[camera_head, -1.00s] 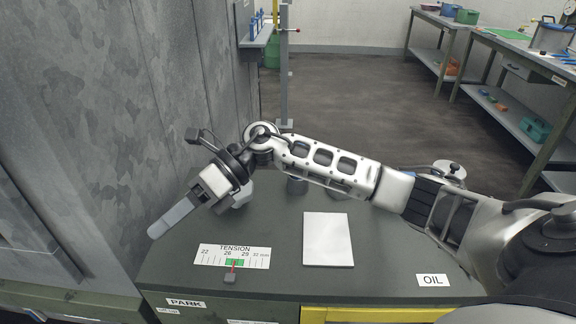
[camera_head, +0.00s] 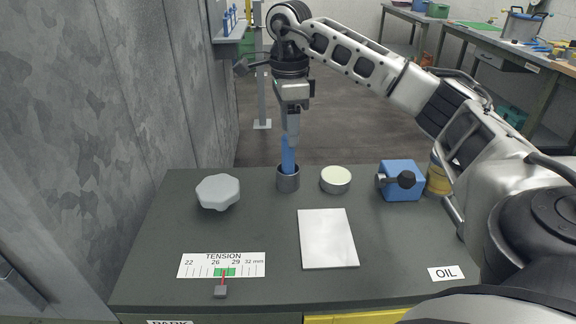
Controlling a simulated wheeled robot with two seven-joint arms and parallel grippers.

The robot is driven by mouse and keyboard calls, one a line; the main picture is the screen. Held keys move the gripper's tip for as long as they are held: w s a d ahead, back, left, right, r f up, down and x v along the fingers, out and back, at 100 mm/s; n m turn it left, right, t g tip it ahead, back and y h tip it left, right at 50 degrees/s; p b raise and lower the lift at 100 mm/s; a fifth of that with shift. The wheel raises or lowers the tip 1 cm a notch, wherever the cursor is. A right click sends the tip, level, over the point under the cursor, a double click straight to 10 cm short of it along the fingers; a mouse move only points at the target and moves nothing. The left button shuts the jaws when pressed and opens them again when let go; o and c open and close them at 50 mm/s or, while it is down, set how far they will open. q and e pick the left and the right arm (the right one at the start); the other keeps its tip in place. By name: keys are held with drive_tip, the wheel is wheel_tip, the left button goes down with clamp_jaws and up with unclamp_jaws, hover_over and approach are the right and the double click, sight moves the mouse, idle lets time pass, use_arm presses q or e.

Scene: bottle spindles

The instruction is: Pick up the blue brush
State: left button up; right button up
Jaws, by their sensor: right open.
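The blue brush (camera_head: 288,156) stands upright in a dark round cup (camera_head: 289,182) at the back of the green-grey bench top. My right gripper (camera_head: 291,136) points straight down at the brush's upper end, with its fingers at or just in front of it. It is open; whether a finger touches the brush cannot be told. The lower part of the brush is hidden inside the cup. My left gripper is not in view.
A pale-topped round tin (camera_head: 336,179), a blue block with a black knob (camera_head: 401,180) and a yellow container (camera_head: 438,178) stand right of the cup. A grey knob (camera_head: 218,191) lies left. A white plate (camera_head: 327,238) and tension scale (camera_head: 221,265) lie in front.

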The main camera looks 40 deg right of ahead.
sight(289, 153)
drive_tip(key=f, duration=0.7)
drive_tip(key=shift+w+d+f, duration=0.2)
drive_tip(key=shift+w, duration=0.15)
drive_tip(key=shift+c, duration=0.2)
drive_tip(key=c, duration=1)
